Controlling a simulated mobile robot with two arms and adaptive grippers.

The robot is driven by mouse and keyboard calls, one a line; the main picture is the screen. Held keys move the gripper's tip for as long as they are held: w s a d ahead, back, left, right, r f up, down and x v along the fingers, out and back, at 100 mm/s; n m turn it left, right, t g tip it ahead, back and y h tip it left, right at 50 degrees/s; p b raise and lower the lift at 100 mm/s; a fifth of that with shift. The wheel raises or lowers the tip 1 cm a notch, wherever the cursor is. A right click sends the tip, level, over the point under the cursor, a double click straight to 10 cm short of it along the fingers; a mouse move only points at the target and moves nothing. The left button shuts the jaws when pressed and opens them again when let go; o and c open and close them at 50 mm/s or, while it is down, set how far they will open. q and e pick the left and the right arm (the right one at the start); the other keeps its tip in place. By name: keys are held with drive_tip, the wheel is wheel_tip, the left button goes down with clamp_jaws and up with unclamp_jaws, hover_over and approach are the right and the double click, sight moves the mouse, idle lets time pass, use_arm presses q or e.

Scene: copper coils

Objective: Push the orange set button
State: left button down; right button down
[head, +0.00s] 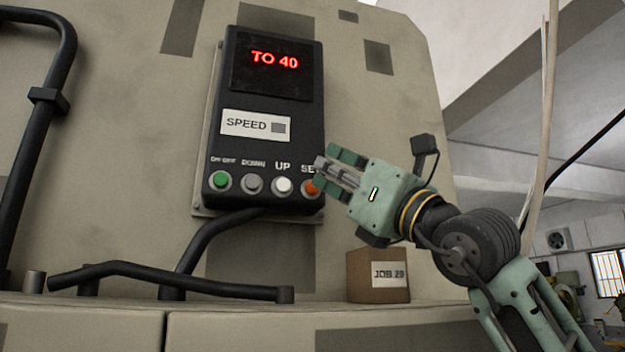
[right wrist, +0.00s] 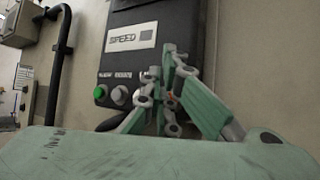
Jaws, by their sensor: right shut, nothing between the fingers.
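The orange set button (head: 312,187) is at the right end of the button row on a black control box (head: 262,160). My right gripper (head: 322,176) is shut and empty, its fingertips right at the orange button and partly covering it and the SET label. I cannot tell whether the fingertips touch the button. In the right wrist view the shut fingers (right wrist: 172,90) are in front of the right part of the box, and they hide most of the orange button. My left gripper is not in view.
A green button (head: 220,181), a grey button (head: 252,184) and a white button (head: 282,185) sit left of the orange one. The red display (head: 274,60) reads TO 40. A cardboard box (head: 378,275) labelled JOB 29 stands on the ledge below my right gripper. Black pipes run at the left.

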drive_tip(key=shift+d, duration=0.1)
idle(0.9)
drive_tip(key=shift+w, duration=0.1)
idle(0.4)
drive_tip(key=shift+w+a, duration=0.2)
drive_tip(key=shift+w, duration=0.1)
